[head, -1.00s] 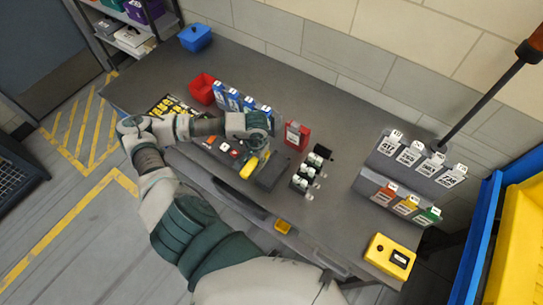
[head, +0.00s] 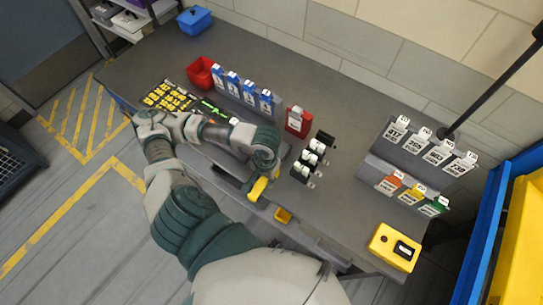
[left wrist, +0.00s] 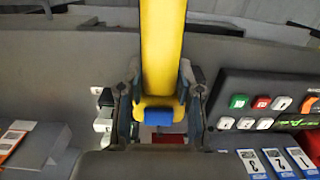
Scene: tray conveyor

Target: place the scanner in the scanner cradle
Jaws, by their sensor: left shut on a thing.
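The scanner is a yellow, elongated tool (head: 258,189) with a blue end; in the left wrist view its yellow body (left wrist: 162,45) runs up between the fingers. My left gripper (head: 265,174) is shut on it, one finger on each side in the left wrist view (left wrist: 160,100). The gripper and scanner are over the bench's front edge. My right gripper is not in view.
The grey bench (head: 330,95) holds a keypad panel (head: 170,97), blue card holders (head: 248,92), a red box (head: 298,121) and a black rack (head: 312,160). A yellow device (head: 394,247) sits at the right front. The bench's middle right is clear.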

